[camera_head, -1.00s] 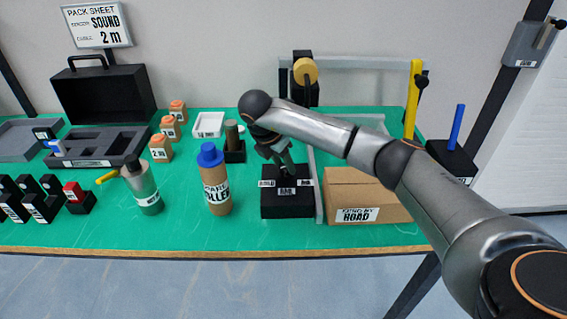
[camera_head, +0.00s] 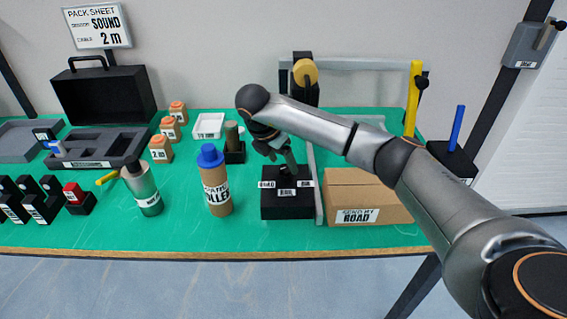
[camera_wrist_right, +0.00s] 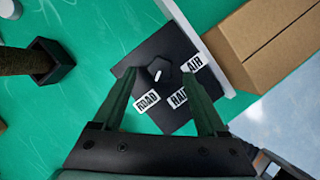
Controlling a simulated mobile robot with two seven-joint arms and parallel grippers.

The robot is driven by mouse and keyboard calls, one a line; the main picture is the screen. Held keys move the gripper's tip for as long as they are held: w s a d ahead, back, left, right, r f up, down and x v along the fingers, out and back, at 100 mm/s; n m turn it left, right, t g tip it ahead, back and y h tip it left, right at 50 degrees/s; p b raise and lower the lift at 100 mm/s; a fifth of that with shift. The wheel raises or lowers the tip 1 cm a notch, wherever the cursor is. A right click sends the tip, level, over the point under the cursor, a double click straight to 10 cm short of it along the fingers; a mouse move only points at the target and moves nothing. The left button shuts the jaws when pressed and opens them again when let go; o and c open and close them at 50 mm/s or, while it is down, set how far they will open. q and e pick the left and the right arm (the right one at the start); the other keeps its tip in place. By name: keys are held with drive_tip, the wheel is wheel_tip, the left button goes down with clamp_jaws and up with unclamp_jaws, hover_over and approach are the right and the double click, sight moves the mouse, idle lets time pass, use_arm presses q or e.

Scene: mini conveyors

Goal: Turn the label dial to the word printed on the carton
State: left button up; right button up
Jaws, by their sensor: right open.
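The label dial is a dark knob (camera_wrist_right: 159,73) with a small white mark on a black box (camera_head: 287,207). Its labels read ROAD (camera_wrist_right: 146,101), RAIL (camera_wrist_right: 179,97) and AIR (camera_wrist_right: 194,64) in the right wrist view. Which word the mark points to, I cannot tell. The brown carton (camera_head: 365,187) stands right of the box, and its label reads "SEND BY ROAD" (camera_head: 357,216). My right gripper (camera_head: 290,171) is open above the dial. In the right wrist view its fingertips (camera_wrist_right: 159,72) show on either side of the knob. My left gripper is not in view.
A grey rail (camera_head: 318,190) stands between the dial box and the carton. A blue-capped brown bottle (camera_head: 217,193) and a dark holder with a cylinder (camera_head: 234,150) stand left of the box. Green tabletop (camera_head: 190,238) is free in front.

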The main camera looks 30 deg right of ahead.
drive_tip(key=v, duration=1)
drive_tip(key=shift+a+r+p, duration=0.2)
drive_tip(key=shift+r+p, duration=0.15)
drive_tip(key=shift+s, duration=0.1)
